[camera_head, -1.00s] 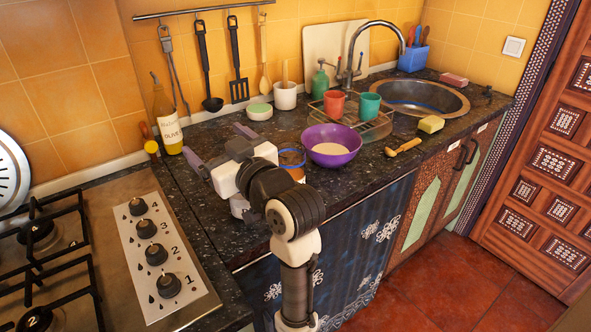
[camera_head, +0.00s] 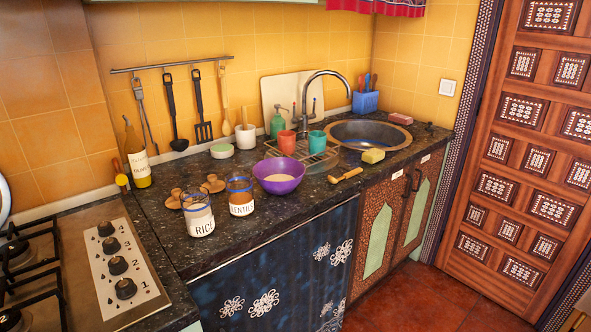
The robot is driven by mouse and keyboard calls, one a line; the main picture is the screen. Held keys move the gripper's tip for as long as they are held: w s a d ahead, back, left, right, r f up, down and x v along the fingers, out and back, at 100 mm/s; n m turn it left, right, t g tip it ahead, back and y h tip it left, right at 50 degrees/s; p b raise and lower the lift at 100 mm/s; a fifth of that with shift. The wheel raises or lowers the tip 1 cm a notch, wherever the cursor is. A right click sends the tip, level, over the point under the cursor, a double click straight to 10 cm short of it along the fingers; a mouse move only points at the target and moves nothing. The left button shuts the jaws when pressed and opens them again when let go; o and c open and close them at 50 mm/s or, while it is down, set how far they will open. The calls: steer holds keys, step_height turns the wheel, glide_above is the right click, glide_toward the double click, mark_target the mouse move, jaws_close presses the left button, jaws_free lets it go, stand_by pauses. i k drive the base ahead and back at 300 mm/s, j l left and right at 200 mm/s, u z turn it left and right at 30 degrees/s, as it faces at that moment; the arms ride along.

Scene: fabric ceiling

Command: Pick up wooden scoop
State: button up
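The wooden scoop (camera_head: 346,175) lies on the dark stone counter (camera_head: 330,197), near its front edge. It is small and light brown, with its handle towards the upper right. It lies to the right of the purple bowl (camera_head: 278,176), apart from it, and left of a yellow sponge (camera_head: 373,156). My gripper and arm are not in view.
Labelled rice (camera_head: 198,214) and lentil (camera_head: 240,197) jars stand left of the bowl, with wooden lids (camera_head: 181,198) behind them. Red (camera_head: 287,142) and green (camera_head: 317,142) cups stand on a wire rack behind the scoop. The counter in front of the scoop is clear.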

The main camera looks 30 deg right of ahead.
mark_target(350, 175)
steer(key=z, duration=1.15)
steer(key=i+j+z, duration=0.35)
steer(key=j, duration=0.35)
steer(key=i+j, duration=0.3)
steer(key=j, duration=0.1)
